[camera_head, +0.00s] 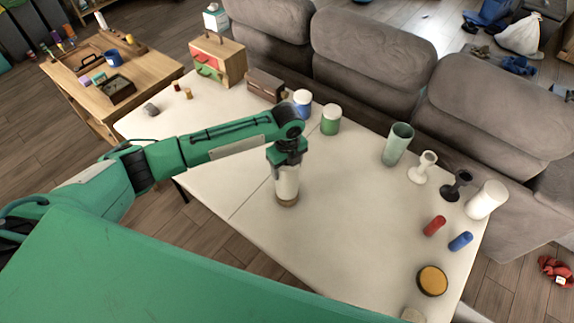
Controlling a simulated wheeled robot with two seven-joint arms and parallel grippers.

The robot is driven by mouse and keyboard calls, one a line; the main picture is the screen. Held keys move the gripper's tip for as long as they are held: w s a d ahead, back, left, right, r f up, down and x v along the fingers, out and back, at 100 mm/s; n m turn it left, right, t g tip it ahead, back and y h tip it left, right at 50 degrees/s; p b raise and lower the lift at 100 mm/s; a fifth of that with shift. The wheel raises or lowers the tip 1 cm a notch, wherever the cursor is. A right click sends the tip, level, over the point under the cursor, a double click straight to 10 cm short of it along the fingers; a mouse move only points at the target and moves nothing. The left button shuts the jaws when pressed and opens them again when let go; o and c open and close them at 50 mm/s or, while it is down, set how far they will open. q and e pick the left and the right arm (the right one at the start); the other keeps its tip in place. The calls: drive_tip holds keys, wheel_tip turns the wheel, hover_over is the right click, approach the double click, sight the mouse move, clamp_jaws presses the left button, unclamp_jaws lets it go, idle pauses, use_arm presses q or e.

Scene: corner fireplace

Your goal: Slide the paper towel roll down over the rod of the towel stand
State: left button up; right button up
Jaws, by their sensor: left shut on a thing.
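My left gripper (287,160) reaches in over the white table and points down. It is shut on the top of an upright whitish cylinder (287,184), which looks like the paper towel roll. A brown round piece (287,203) shows right under the cylinder and looks like the base of the towel stand. No rod is visible, and I cannot tell whether the roll touches the base. My right gripper is not in view.
On the white table (330,240), a green-banded jar (331,120) and a blue-banded jar (302,103) stand behind the gripper. The front middle is clear. A grey sofa (375,60) lies behind.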

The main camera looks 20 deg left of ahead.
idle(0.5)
use_arm(q)
drive_tip(key=shift+r, duration=0.1)
drive_tip(key=shift+p, duration=0.7)
idle(0.4)
drive_tip(key=shift+f+b, duration=0.3)
drive_tip(key=shift+f, duration=0.35)
idle(0.3)
drive_tip(key=o, duration=1)
drive_tip(key=shift+c, duration=0.2)
wheel_tip(320, 180, up, 11)
drive_tip(key=p, duration=1)
